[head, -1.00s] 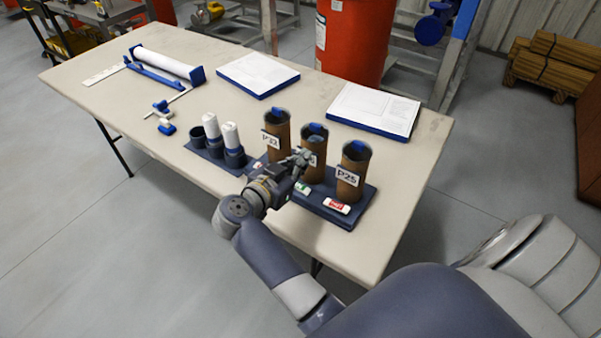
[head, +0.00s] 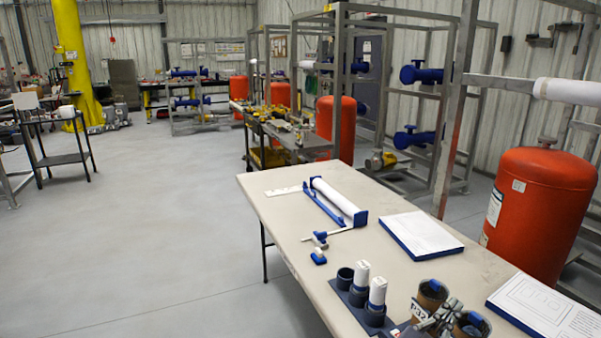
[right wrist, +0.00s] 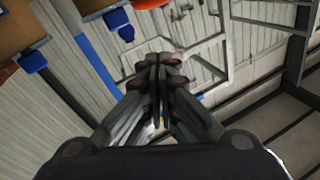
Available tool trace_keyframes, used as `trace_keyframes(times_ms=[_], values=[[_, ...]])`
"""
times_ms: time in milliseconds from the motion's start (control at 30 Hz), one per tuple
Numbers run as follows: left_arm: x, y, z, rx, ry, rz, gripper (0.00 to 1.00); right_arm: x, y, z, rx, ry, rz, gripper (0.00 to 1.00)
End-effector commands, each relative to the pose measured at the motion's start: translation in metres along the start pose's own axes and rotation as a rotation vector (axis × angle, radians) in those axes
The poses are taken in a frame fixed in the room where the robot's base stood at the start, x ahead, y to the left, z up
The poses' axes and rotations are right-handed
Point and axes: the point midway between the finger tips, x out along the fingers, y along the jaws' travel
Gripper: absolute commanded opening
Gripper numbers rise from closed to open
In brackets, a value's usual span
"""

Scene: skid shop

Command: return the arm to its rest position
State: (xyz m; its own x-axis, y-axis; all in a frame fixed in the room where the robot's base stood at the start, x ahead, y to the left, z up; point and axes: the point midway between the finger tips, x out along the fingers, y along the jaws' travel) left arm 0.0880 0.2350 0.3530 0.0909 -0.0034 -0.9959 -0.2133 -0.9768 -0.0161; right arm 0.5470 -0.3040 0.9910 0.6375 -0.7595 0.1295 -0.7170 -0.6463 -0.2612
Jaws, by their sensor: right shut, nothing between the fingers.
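My right gripper (head: 448,308) shows at the bottom of the head view, among the cardboard tubes. In the right wrist view its fingers (right wrist: 157,65) are together and empty. A cardboard tube labelled P32 (head: 420,311) stands just left of it, and another tube (head: 471,326) stands just right, both cut off by the frame edge or the gripper. Whether the gripper touches a tube I cannot tell. Two brown tube rims with blue clips (right wrist: 33,58) show at the upper left of the right wrist view. My left gripper is not in view.
The table (head: 285,210) holds a blue holder with white cylinders (head: 361,273), a white roll in a blue cradle (head: 335,200), and two white-topped blue boards (head: 420,234). A red tank (head: 540,215) stands behind. Open floor (head: 150,230) lies to the left.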

Motion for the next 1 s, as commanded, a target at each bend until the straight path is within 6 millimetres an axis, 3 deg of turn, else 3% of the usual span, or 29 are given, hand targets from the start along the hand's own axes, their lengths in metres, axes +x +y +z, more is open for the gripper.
trace_keyframes(times_ms=[100, 267, 400, 567, 667, 767, 867, 1000], values=[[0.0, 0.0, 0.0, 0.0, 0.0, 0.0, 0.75, -0.012, -0.031, -0.03, 0.048, 0.111, -0.235, 0.0], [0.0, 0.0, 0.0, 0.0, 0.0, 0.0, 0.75, -0.05, -0.074, -0.05, 0.064, 0.166, -0.57, 0.0], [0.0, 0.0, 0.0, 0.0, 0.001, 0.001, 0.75, -0.096, -0.102, -0.043, 0.024, 0.116, -0.85, 0.0], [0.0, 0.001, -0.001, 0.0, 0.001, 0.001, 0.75, -0.153, -0.111, -0.01, -0.079, -0.047, -1.115, 0.0], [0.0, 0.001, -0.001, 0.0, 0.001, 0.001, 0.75, -0.186, -0.102, 0.021, -0.171, -0.199, -1.234, 0.0], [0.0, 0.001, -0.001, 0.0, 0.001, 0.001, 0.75, -0.214, -0.079, 0.054, -0.276, -0.383, -1.304, 0.0], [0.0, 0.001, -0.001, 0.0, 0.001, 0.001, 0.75, -0.237, -0.043, 0.087, -0.393, -0.588, -1.318, 0.0], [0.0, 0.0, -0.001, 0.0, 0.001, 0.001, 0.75, -0.258, 0.022, 0.122, -0.555, -0.871, -1.242, 0.0]])
